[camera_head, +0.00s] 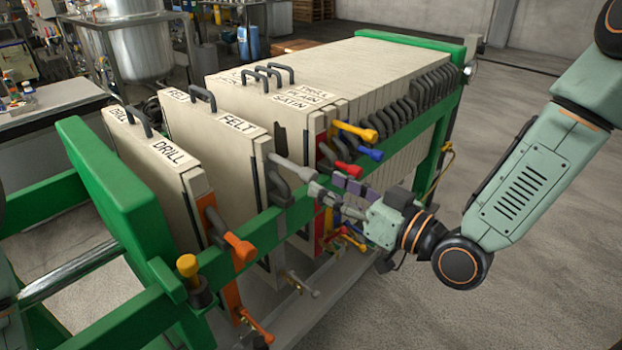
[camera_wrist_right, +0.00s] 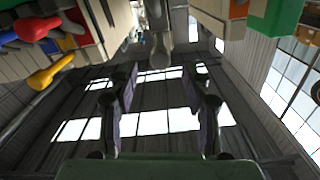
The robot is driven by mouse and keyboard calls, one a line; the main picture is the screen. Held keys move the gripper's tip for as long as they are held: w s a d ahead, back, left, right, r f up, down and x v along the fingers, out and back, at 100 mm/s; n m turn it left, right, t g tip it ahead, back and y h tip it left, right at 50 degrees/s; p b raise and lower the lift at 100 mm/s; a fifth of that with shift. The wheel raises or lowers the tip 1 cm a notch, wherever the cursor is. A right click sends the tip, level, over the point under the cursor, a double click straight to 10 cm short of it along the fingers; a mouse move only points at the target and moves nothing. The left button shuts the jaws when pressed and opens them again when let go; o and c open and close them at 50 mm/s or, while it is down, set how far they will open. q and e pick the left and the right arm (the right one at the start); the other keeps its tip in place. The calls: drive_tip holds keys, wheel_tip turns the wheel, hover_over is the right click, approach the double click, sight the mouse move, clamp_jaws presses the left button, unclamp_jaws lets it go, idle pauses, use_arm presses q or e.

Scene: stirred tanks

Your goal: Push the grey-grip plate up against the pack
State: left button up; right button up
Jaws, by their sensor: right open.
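The grey-grip plate (camera_head: 213,140) is a beige FELT plate with a black top handle, hanging upright in the green press frame. Its upper grey grip (camera_head: 292,166) points out past the near rail. The pack (camera_head: 365,75) of beige plates stands behind it to the right, with a gap between. My right gripper (camera_head: 335,198) is open and empty outside the near rail, close to the grey grip's end. In the right wrist view, the grey grip (camera_wrist_right: 160,52) shows ahead, between and beyond the open fingers (camera_wrist_right: 162,78). Whether they touch is unclear. My left gripper is not in view.
A DRILL plate (camera_head: 150,165) with orange grips stands apart at left, near the green end block (camera_head: 110,190). Yellow, blue and red grips (camera_head: 355,132) stick out from the pack's front plates, close to my right gripper. Open floor (camera_head: 520,250) lies to the right.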

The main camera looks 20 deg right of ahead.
sight(314, 178)
drive_tip(key=shift+b+x, duration=0.5)
drive_tip(key=shift+x, duration=2.25)
drive_tip(key=shift+s, duration=0.1)
drive_tip(key=shift+c, duration=0.3)
clamp_jaws()
